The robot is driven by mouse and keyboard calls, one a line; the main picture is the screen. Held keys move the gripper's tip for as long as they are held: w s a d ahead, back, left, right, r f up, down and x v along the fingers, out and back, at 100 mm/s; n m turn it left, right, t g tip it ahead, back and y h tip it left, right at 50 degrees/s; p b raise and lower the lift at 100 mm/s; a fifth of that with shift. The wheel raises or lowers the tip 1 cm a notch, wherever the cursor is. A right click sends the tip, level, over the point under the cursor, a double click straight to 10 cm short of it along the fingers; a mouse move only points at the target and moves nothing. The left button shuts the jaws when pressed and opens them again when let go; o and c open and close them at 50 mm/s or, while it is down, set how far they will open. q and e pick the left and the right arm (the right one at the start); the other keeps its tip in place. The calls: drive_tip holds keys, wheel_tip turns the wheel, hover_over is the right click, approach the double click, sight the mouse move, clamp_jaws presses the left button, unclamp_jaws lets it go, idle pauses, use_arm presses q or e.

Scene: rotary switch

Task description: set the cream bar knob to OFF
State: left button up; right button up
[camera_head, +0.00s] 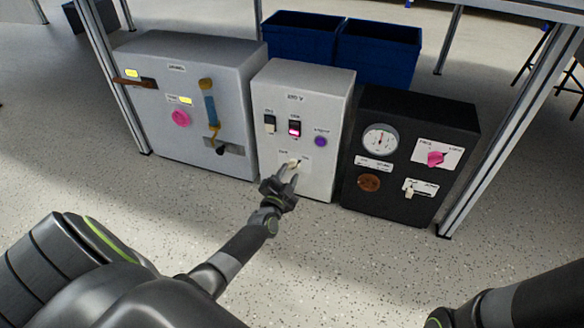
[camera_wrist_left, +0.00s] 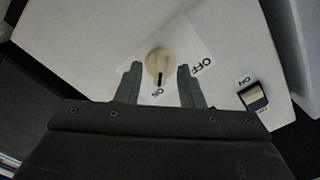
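The cream bar knob (camera_wrist_left: 158,64) sits on a white label plate, with ON printed below it and OFF to its right in the left wrist view. Its dark pointer line faces the ON print. It also shows low on the white middle panel (camera_head: 320,92) in the head view as the cream knob (camera_head: 294,162). My left gripper (camera_head: 287,174) is at that panel. Its fingers (camera_wrist_left: 159,82) are open, one on each side of the knob; I cannot tell whether they touch it. My right gripper is outside the view.
A grey box (camera_head: 150,55) with a pink knob and levers stands left. A black box (camera_head: 455,120) with a gauge and pink knob stands right. Rocker switches (camera_head: 270,123) and a purple button (camera_head: 321,141) are above the knob. Blue bins (camera_head: 375,45) stand behind. The floor in front is clear.

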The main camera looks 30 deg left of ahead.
use_arm(q)
drive_tip(key=shift+w+a, duration=0.1)
drive_tip(key=shift+w, duration=0.35)
drive_tip(key=shift+c, duration=0.2)
clamp_jaws()
